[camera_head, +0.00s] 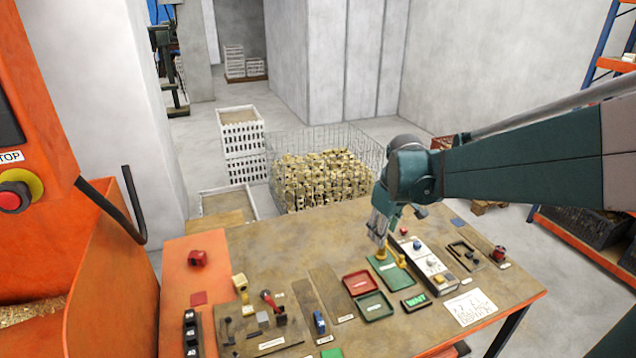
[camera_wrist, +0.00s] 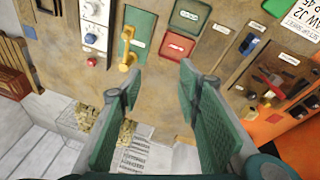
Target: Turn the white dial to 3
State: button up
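A pale control box (camera_head: 426,262) stands on the bench, with round white dials on its face. My gripper (camera_head: 380,236) is above the green mat, left of the control box in the head view. In the wrist view my gripper (camera_wrist: 155,85) has its two fingers wide apart, with nothing between them. It is apart from the dials.
A brass part (camera_wrist: 128,50) lies on the green mat (camera_wrist: 140,25) next to the box. A red tray (camera_head: 361,283) and a green tray (camera_head: 374,306) lie nearby. A red knob (camera_wrist: 92,61) sits by the box's end. A wire cage of brass parts (camera_head: 325,175) stands behind the bench.

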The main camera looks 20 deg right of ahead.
jog(key=w+d+f+n+g+p, duration=0.1)
jog(key=w+d+f, duration=0.15)
jog(key=d, duration=0.35)
jog(key=w+d+f+g+p, duration=0.1)
jog(key=d+f, duration=0.2)
jog(key=d, duration=0.4)
jog(key=n+y+p, duration=0.1)
jog(key=n, duration=0.1)
send_over(431, 258)
jog(key=shift+g, duration=0.4)
notch_tip(431, 258, down, 8)
jog(key=shift+f, duration=0.3)
jog(key=shift+f, duration=0.1)
jog(key=shift+f, duration=3.75)
jog(key=c, duration=0.9)
